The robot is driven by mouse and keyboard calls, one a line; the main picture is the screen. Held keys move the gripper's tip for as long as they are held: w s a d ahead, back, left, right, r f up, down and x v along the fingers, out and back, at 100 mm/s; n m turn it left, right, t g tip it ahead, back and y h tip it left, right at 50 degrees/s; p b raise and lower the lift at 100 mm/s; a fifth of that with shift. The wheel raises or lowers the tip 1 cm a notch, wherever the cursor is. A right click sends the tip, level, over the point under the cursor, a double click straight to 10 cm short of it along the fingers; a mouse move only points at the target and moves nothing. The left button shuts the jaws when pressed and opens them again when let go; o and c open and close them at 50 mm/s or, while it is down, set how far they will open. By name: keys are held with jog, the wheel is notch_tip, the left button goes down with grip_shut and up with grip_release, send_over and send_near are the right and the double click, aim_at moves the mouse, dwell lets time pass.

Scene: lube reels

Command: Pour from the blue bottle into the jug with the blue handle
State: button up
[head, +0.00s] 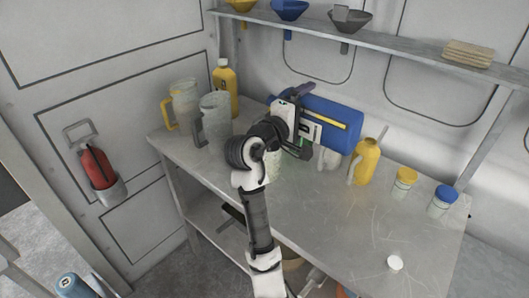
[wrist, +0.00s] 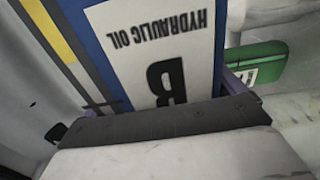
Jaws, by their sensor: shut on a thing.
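The blue bottle (head: 336,112) lies tipped on its side in the air above the back of the bench, with a yellow stripe and white label. My gripper (head: 303,120) is shut on it. In the wrist view the blue bottle (wrist: 85,17) fills the space ahead, and its "HYDRAULIC OIL" label is upside down. Its mouth cannot be made out. A clear jug (head: 274,168) stands partly hidden behind my arm, below the bottle's left end. I cannot see its handle, nor any blue handle elsewhere.
A yellow-handled jug (head: 184,98), a grey-handled jug (head: 216,112) and a yellow bottle (head: 225,90) stand at left. A yellow oil can (head: 366,163) and two lidded jars are right. A green container (wrist: 262,64) is behind. A shelf (head: 400,45) with funnels hangs above. The front right is mostly clear.

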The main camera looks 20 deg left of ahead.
dwell(0.4)
jog(key=shift+r+n, duration=0.3)
jog(key=shift+r, duration=0.05)
dwell(0.5)
jog(key=shift+r, duration=0.15)
dwell(0.4)
